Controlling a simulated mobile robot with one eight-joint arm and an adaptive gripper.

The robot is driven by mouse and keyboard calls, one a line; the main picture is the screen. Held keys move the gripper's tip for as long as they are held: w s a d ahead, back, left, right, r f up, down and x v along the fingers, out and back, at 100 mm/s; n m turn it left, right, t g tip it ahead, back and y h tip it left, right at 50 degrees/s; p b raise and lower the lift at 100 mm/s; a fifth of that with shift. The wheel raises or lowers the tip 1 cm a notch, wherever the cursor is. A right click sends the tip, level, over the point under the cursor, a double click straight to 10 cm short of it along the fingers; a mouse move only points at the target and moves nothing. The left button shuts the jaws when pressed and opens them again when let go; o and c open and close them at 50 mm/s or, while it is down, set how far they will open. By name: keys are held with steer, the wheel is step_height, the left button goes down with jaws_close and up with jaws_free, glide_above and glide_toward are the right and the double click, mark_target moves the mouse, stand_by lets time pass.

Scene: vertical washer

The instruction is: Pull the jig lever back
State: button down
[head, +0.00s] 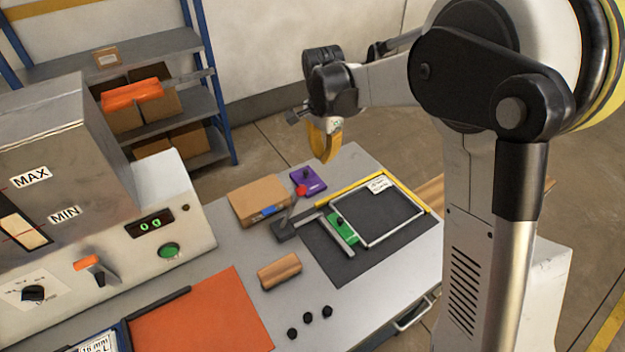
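The jig (341,267) is a dark plate on the grey bench, with a pale rectangular frame (395,231) and a green block (342,229) on it. The jig lever (301,191) has a red knob and a grey rod that slants up from a dark base at the jig's left side. My gripper (327,150) hangs in the air above the far side of the bench, up and right of the red knob in the picture. It appears apart from the lever and holds nothing visible. Its yellow fingers overlap from this angle, so their opening is unclear.
A cardboard box (258,201) and a purple block (308,181) stand close to the lever. A wooden block (279,271), an orange mat (200,318) and small black knobs (308,318) lie nearer. A large machine (130,220) fills the left; shelves (165,75) stand behind.

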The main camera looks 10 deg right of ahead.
step_height(320, 180, down, 10)
steer(key=b, duration=0.3)
steer(key=a, duration=0.1)
steer(key=s+a+r, duration=0.1)
steer(key=a, duration=0.1)
steer(key=shift+s, duration=0.15)
steer(key=shift+r, duration=0.1)
stand_by(0.4)
